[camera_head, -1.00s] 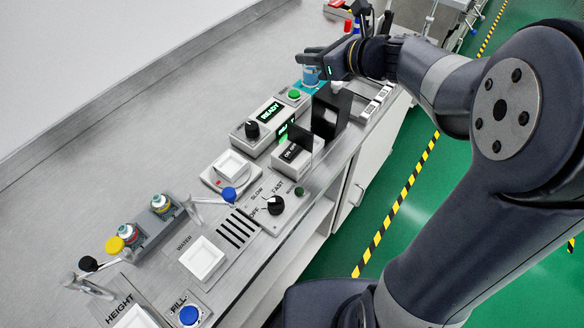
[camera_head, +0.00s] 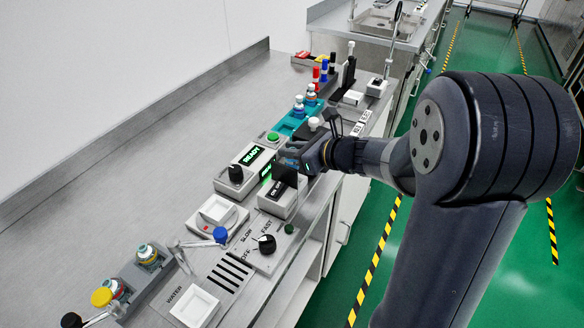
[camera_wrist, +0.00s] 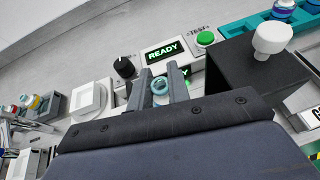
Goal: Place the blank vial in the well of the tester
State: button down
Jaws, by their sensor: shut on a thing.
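The blank vial (camera_wrist: 160,86) is between the two fingers of my gripper (camera_wrist: 159,82) in the wrist view, seen end-on as a pale teal ring. My gripper is shut on it. In the head view my gripper (camera_head: 284,158) is over the right side of the tester (camera_head: 227,184), a pale box with a black knob, a lit READY display and a green button. The tester's display also shows in the wrist view (camera_wrist: 165,53). The well is hidden; I cannot tell whether the vial is above it or partly in it.
A dark block with a white knob (camera_wrist: 270,38) stands close to the right of my fingers. A teal rack (camera_head: 288,124) with capped vials lies behind the tester. Open counter (camera_head: 150,150) lies left.

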aim_at(292, 164)
jog(key=shift+f+b, duration=0.4)
jog(key=shift+f, duration=2)
jog(key=shift+f, duration=0.15)
jog(key=c, duration=1.6)
grip_release()
jog(key=shift+r, duration=0.25)
jog(key=v, duration=1.2)
jog(key=shift+f, duration=0.1)
